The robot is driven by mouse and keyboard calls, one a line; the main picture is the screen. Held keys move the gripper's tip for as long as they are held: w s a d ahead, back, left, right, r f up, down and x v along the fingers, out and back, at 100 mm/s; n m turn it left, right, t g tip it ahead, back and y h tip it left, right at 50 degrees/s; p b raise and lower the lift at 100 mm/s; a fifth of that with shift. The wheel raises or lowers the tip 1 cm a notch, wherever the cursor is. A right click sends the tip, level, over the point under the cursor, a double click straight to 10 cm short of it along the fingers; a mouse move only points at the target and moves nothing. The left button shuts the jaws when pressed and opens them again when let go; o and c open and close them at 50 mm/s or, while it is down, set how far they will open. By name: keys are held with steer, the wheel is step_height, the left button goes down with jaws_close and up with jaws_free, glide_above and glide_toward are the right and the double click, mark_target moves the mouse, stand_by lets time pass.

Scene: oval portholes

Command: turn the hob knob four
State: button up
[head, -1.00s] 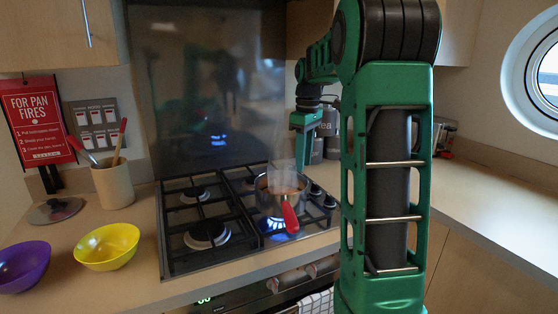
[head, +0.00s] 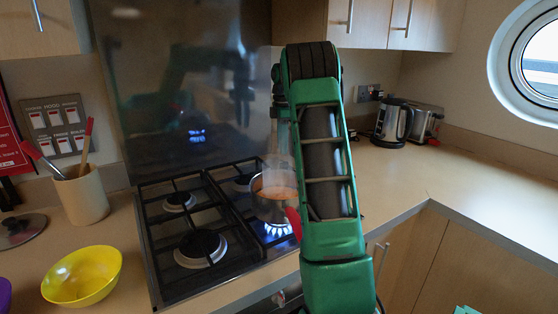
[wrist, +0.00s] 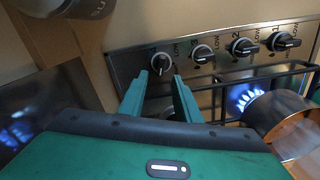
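In the wrist view a row of black hob knobs runs along a steel panel. The leftmost knob (wrist: 162,63) has its grip upright; the second knob (wrist: 203,54), third knob (wrist: 243,47) and rightmost knob (wrist: 283,42) have theirs sideways. The numbers are too small to read surely, so I cannot confirm which is four. My gripper (wrist: 167,80) is open, its two green fingers pointing at the leftmost knob, whose grip lies between the tips. Contact cannot be told. In the head view my arm hides the gripper and knobs. The hob (head: 158,276) has one burner lit.
A steaming pan (head: 272,205) with a red handle stands over a blue flame (wrist: 243,97), right of my gripper in the wrist view. A yellow bowl (head: 82,276) and utensil pot (head: 82,196) stand left. A kettle (head: 394,122) stands behind right. The right counter is mostly clear.

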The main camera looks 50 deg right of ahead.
mark_target(284, 165)
step_height(284, 165, down, 6)
steer(key=shift+s+r, duration=0.1)
steer(key=shift+s, duration=0.05)
stand_by(0.3)
jaws_close()
